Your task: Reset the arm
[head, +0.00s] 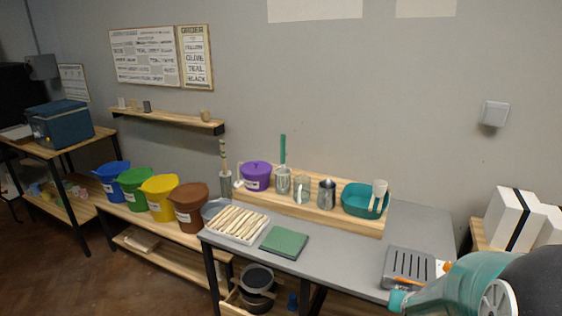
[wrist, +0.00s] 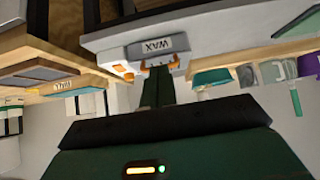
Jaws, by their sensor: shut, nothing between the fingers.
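My gripper (wrist: 159,66) shows in the wrist view as a dark green part with orange at its end, above the wide green wrist body. It is shut and I see nothing held in it. In that tilted view its end lies in front of a grey box labelled WAX, and I cannot tell whether they touch. In the head view, my teal and dark arm fills the lower right corner, beside the table's right end. My fingertips cannot be made out clearly there.
White boxes (head: 514,218) stand right. The table's middle front is clear.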

